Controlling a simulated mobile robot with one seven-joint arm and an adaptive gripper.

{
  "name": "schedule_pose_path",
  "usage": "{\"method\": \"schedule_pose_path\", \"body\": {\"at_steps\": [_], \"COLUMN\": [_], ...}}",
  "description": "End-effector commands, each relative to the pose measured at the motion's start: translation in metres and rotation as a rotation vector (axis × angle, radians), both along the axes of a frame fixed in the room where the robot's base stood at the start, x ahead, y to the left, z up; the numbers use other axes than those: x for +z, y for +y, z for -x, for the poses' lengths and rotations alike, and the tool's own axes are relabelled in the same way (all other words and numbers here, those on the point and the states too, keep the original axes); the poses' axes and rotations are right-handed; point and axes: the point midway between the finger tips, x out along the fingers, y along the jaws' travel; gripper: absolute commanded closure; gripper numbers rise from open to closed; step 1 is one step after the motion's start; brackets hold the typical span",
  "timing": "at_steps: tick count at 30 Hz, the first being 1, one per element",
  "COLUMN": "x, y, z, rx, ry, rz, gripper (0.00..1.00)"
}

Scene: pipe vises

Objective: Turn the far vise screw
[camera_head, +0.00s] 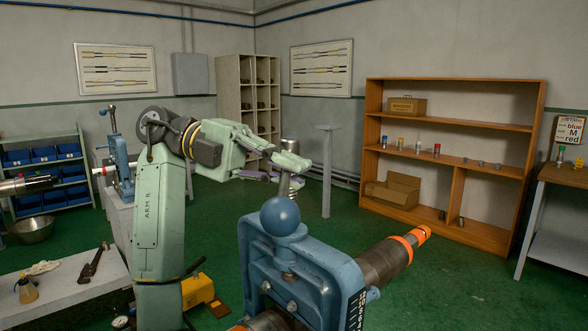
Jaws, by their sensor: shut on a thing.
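A large blue pipe vise (315,255) stands in the foreground, clamping a dark pipe (380,262) with orange bands. A blue ball (280,217) sits above its frame, in front of its upright metal screw (290,146). My gripper (287,172) is shut around the upper part of this screw, reaching in from the left. The exact finger contact is partly hidden. A second blue vise (122,160) stands farther off at the left, behind my arm, with its own upright screw (112,117). My gripper is well apart from that one.
A grey bench (75,292) at lower left holds a wrench (93,262) and a yellow bottle (27,290). A yellow toolbox (198,290) is on the floor beside my arm. An orange shelf (458,190) stands at the back right. Green floor (460,290) is clear at right.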

Motion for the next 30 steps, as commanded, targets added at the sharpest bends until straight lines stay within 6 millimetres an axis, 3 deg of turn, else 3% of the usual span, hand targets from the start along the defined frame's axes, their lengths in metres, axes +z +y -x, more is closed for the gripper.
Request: {"method": "schedule_pose_path", "body": {"at_steps": [10,27,28,30], "x": [0.0072,0.0076,0.0076,0.0076], "y": [0.0084,0.0103,0.0103,0.0102], "z": [-0.0006,-0.0001,-0.0001,-0.0002], "rx": [-0.111,-0.139,-0.139,-0.138], "ry": [-0.003,-0.005,-0.005,-0.004], "rz": [0.014,0.017,0.017,0.016], "gripper": [1.00,1.00,0.89,0.84]}}
